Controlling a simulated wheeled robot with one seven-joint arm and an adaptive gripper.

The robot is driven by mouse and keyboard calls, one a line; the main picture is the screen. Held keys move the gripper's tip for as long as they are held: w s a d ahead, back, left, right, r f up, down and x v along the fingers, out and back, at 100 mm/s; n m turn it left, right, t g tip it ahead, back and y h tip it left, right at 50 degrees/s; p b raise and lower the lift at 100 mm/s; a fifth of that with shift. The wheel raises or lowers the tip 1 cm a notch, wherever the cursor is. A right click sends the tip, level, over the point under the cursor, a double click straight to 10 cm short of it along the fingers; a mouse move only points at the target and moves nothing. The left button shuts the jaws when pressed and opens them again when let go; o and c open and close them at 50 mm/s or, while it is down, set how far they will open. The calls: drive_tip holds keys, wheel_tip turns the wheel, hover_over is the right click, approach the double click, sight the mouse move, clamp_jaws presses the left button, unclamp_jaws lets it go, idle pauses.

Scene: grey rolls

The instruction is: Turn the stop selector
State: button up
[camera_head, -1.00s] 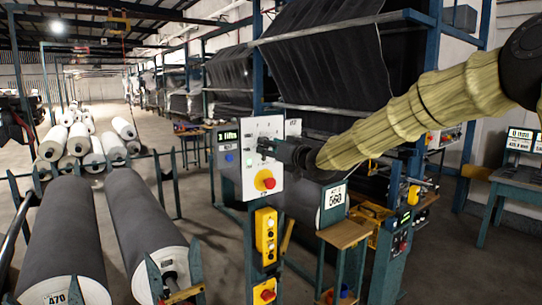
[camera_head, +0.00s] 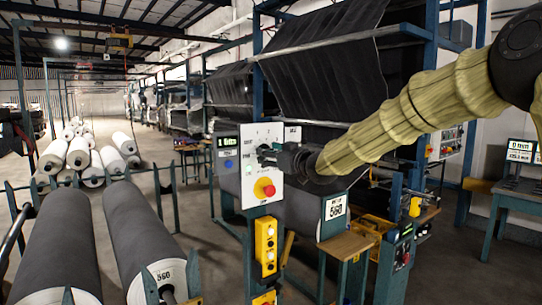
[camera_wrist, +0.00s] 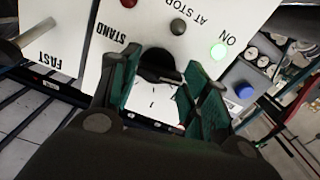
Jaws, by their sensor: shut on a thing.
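The stop selector (camera_wrist: 160,66) is a dark round knob on a white control panel (camera_wrist: 100,45), with "STAND", "AT STOP" and "ON" lettered around it. My gripper (camera_wrist: 154,72) has its green-padded fingers on either side of the knob and is shut on it, partly hiding it. In the head view my gripper (camera_head: 266,154) reaches the panel's face from the right, above a red mushroom button (camera_head: 264,187) on a yellow base. A green lamp (camera_wrist: 219,51) is lit by "ON"; a grey one (camera_wrist: 178,27) sits by "AT STOP".
A lever (camera_wrist: 25,39) by "FAST" sticks out beside the knob. A yellow push-button box (camera_head: 266,246) hangs below the panel. Large grey rolls (camera_head: 55,235) lie on stands at the left. A wooden shelf (camera_head: 346,246) juts out below my arm.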

drive_tip(key=o, duration=1)
drive_tip(key=v, duration=1.2)
drive_tip(key=shift+f, duration=0.15)
